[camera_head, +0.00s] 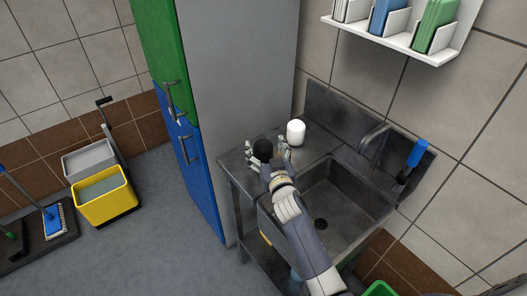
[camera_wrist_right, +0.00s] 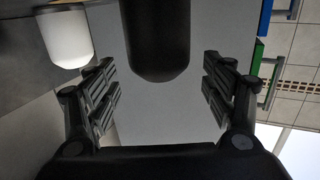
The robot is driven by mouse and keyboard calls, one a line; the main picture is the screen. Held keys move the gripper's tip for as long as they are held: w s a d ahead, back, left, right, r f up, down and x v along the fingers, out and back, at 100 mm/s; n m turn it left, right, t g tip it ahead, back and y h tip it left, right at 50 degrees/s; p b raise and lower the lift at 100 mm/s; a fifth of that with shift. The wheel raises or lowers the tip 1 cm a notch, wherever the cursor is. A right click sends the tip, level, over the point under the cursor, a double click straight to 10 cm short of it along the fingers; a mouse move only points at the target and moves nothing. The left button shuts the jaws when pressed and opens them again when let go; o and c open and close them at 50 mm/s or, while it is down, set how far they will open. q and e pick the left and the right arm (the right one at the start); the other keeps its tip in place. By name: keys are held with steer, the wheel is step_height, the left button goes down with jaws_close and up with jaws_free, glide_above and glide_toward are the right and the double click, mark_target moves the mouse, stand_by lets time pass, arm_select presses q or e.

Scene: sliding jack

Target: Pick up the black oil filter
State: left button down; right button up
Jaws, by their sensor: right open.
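The black oil filter (camera_head: 263,149) stands on the left part of the metal sink counter in the head view. In the right wrist view the black filter (camera_wrist_right: 156,40) is at the top centre, between the lines of the two fingers. My right gripper (camera_head: 267,158) is at the filter, with its arm reaching in from the lower right. In the wrist view the right gripper (camera_wrist_right: 160,92) is open, its fingers spread wide on either side of the filter's rounded end. I cannot tell whether either finger touches it. My left gripper is not in view.
A white filter-like canister (camera_head: 296,132) stands close to the right of the black one; it also shows in the wrist view (camera_wrist_right: 66,38). The sink basin (camera_head: 325,200) is right of the gripper. A grey cabinet (camera_head: 238,75) rises behind. A blue-handled brush (camera_head: 417,155) stands at right.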

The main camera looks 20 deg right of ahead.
steer(key=shift+w+f, duration=0.1)
steer(key=shift+w, duration=1.15)
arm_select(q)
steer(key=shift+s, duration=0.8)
arm_select(e)
steer(key=c, duration=1.3)
steer(key=shift+c, duration=0.5)
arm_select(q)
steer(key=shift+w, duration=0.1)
